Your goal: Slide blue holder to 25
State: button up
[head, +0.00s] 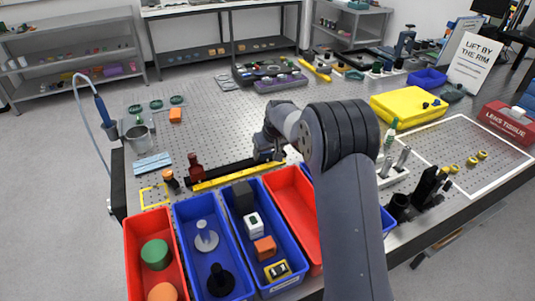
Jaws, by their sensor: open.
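A black rail (228,171) lies on the perforated table, with a yellow scale strip (238,176) along its near side. The scale's numbers are too small to read. A dark red holder (195,168) stands at the rail's left end. My gripper (268,155) is low over the right part of the rail, its jaws open. I cannot make out a blue holder on the rail; my gripper and arm cover the rail's right end. Whether anything stands between the jaws is hidden.
Red and blue bins (180,208) with blocks and discs line the near edge. An orange-topped piece (170,180) stands left of the rail. The table behind the rail is mostly clear.

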jog(key=b+v, duration=0.1)
jog(key=v, duration=0.8)
jog(key=shift+s+r, duration=0.15)
jog(key=shift+r, duration=0.1)
jog(key=p+x, duration=0.1)
jog(key=x, duration=1)
jog(key=shift+p, duration=0.3)
jog(key=shift+a+r+p, duration=0.1)
jog(key=shift+r+p, duration=0.1)
jog(key=shift+p, duration=0.2)
jog(key=shift+s+r, duration=0.25)
jog(key=shift+r, duration=0.1)
